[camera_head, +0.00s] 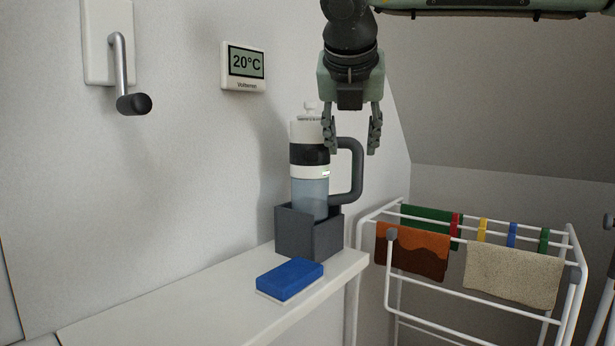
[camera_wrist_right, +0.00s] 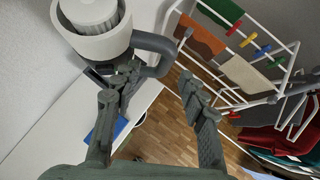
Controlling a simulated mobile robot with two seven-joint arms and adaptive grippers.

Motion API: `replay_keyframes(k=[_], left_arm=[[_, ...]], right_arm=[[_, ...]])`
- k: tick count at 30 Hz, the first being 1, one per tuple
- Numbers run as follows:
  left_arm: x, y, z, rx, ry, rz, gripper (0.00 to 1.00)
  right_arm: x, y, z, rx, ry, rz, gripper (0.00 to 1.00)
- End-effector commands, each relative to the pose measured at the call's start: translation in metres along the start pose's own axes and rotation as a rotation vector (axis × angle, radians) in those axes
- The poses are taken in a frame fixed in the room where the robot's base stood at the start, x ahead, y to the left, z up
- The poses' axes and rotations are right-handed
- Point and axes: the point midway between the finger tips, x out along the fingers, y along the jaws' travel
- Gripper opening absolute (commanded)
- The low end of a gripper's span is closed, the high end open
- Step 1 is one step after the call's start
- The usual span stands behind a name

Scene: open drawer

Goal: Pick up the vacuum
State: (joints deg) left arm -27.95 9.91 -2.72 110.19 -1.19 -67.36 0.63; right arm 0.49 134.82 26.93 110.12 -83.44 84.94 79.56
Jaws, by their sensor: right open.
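The vacuum (camera_head: 309,190) is a white, black and translucent blue cylinder with a dark grey loop handle (camera_head: 356,172) on its right side. It stands upright in a dark grey box-shaped holder (camera_head: 309,236) on the white shelf. My right gripper (camera_head: 352,148) points down with its fingers apart, at the top of the handle. In the right wrist view the vacuum's white top (camera_wrist_right: 95,25) is at upper left, and the handle (camera_wrist_right: 160,50) reaches towards the space between the open fingers (camera_wrist_right: 150,100). Whether a finger touches the handle I cannot tell. My left gripper is not in view.
A blue sponge (camera_head: 290,278) lies on the white shelf (camera_head: 225,305) in front of the holder. A drying rack (camera_head: 470,240) with cloths stands to the right. A thermostat (camera_head: 244,67) and a crank handle (camera_head: 122,75) are on the wall. Space above the shelf's left part is clear.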

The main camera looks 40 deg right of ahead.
Motion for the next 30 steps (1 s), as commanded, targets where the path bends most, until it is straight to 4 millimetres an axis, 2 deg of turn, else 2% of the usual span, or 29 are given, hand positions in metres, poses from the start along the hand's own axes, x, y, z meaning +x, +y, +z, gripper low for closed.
replay_keyframes(k=[7,15,19,25,30], left_arm=[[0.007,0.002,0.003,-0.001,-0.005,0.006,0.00],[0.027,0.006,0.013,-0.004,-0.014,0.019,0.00],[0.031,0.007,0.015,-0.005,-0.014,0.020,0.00],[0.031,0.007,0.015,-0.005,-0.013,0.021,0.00],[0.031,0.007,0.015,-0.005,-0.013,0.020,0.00]], right_arm=[[0.028,-0.003,-0.001,-0.001,0.006,-0.001,0.43],[0.066,-0.007,-0.001,-0.002,0.006,0.000,0.43],[0.074,-0.007,-0.001,-0.001,0.005,0.003,0.43],[0.074,-0.007,-0.002,-0.002,0.004,0.003,0.43],[0.074,-0.007,-0.001,-0.002,0.004,0.003,0.22]])
